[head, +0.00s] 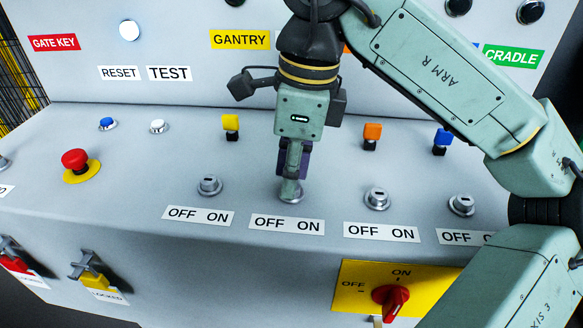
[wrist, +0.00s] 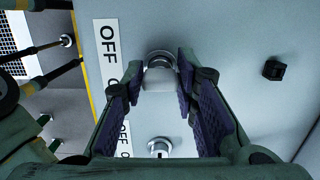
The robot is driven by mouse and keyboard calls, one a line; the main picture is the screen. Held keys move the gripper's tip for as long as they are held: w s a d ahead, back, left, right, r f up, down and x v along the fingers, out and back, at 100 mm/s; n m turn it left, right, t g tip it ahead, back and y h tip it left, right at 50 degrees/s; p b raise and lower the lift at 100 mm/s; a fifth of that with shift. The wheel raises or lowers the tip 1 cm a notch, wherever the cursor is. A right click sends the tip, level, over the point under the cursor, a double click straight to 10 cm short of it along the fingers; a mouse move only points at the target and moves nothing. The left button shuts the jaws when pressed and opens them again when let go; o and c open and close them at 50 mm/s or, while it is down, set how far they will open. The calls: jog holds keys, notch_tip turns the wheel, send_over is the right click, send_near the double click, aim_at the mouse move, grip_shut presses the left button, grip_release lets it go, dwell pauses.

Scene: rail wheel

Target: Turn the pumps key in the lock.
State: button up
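My gripper (head: 291,185) points down at the second lock from the left in the head view, above an OFF ON label (head: 287,224). In the wrist view its two purple-padded fingers (wrist: 160,78) stand on either side of a pale grey block, which looks like the pumps key (wrist: 160,80). Both fingertips seem to touch it. The key is at the round metal lock (wrist: 158,57), and appears seated in it, though the joint is partly hidden. In the head view the fingers hide the key. The name sign for this lock is not visible; my arm covers part of the back panel.
Neighbouring locks stand to the left (head: 209,185) and right (head: 376,197). Yellow (head: 231,125), orange (head: 372,135) and blue (head: 443,140) keys stand behind in black holders. An empty black holder (wrist: 273,70) shows in the wrist view. A red emergency button (head: 75,159) is far left.

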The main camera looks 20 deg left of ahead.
grip_shut()
jog(key=n+p, duration=0.1)
jog(key=n, duration=0.1)
jog(key=shift+r+n, duration=0.15)
jog(key=shift+n, duration=0.55)
jog(key=shift+n+p, duration=0.3)
jog(key=shift+n, duration=0.2)
jog(key=n, duration=0.2)
jog(key=shift+n+g+h+p, duration=0.3)
jog(key=shift+p, duration=0.1)
